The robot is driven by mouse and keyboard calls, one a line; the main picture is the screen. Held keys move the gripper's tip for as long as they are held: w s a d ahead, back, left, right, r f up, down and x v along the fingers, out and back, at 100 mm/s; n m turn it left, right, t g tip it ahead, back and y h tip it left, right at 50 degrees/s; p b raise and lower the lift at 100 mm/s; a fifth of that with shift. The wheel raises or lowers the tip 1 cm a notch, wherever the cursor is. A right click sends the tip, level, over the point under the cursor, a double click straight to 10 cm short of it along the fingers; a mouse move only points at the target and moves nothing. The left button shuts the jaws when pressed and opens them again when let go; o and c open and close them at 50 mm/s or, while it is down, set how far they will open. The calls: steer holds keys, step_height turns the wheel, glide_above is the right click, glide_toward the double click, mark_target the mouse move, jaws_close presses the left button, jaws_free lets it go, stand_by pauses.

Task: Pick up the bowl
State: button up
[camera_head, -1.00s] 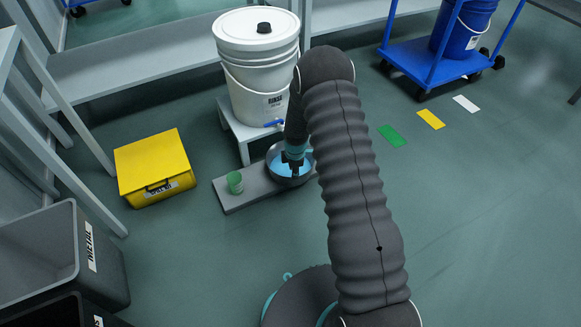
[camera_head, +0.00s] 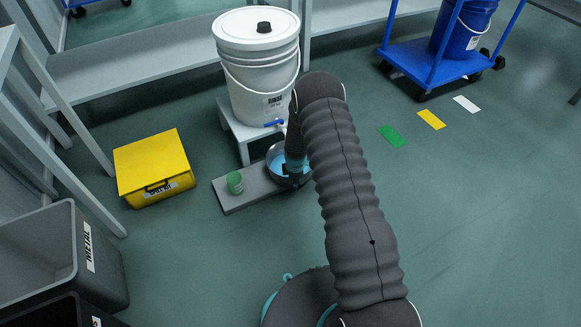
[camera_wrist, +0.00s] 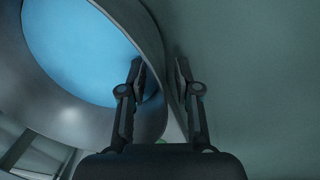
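A round grey metal bowl (camera_head: 269,157) with blue liquid (camera_wrist: 85,50) in it stands at the right end of a low grey board, below the white bucket's tap. In the wrist view the bowl's wall (camera_wrist: 75,118) fills the upper left. My gripper (camera_wrist: 160,70) is down at the bowl's near right rim. One finger is inside the bowl and the other is outside, with the rim between them. The fingers are apart; I cannot tell whether either touches the wall. In the head view my arm hides part of the bowl and most of the gripper.
A white bucket (camera_head: 258,75) labelled RINSE stands on a small stand (camera_head: 240,132) behind. A yellow box (camera_head: 153,165) and grey bin (camera_head: 100,265) are left.

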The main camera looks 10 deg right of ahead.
jaws_close()
steer(key=shift+r, duration=0.2)
